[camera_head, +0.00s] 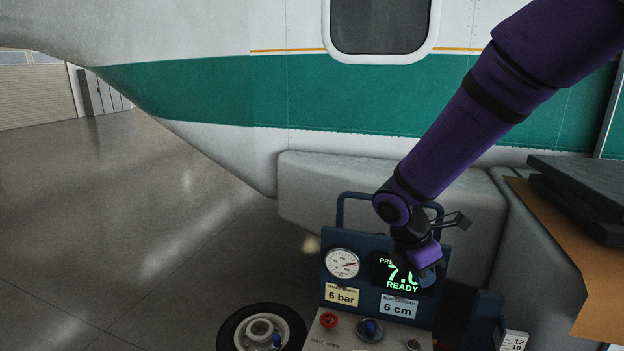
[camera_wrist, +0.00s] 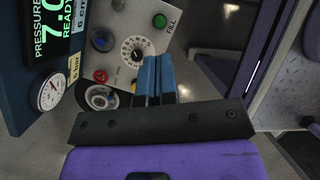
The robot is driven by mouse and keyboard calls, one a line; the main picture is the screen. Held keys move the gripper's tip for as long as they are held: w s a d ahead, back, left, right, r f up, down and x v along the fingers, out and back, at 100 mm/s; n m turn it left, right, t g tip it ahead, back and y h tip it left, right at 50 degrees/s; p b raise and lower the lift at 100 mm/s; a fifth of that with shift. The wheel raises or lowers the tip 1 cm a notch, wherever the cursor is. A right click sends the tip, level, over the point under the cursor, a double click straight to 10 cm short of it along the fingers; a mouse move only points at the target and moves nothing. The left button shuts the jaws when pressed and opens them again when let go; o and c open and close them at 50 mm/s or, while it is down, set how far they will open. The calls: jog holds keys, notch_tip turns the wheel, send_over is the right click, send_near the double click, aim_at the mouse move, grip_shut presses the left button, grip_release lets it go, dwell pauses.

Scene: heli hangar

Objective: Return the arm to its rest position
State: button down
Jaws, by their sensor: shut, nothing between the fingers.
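My purple arm (camera_head: 465,125) reaches down from the upper right in the head view. It is bent at a dark joint in front of the inflation panel. My gripper (camera_wrist: 154,62) shows in the wrist view as two blue fingers side by side, shut and empty. In the head view the wrist end hangs in front of the panel's screen and covers part of it. The fingertips are hard to make out there. In the wrist view the fingers point toward the sloped control face (camera_wrist: 130,45); whether they touch it I cannot tell.
The blue panel (camera_head: 338,290) has a round gauge (camera_head: 342,264) and a screen (camera_head: 403,284) showing 7.0 and READY. A wheel (camera_head: 262,329) lies at its left. A helicopter side (camera_head: 200,90) stands behind. Dark flat cases (camera_head: 585,185) lie at the right. The left floor is clear.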

jog(key=s+d+r+m+t+y, duration=0.2)
jog(key=s+d+r+m, duration=0.2)
jog(key=s+r+m, duration=0.5)
jog(key=s+d+r+m+t+y, duration=0.2)
jog(key=s+d+r+m+t, duration=0.1)
jog(key=s+r+m, duration=0.7)
jog(key=shift+s+d+r+m+y, duration=0.3)
jog(key=shift+s+d+m, duration=0.4)
jog(key=shift+s+m, duration=0.25)
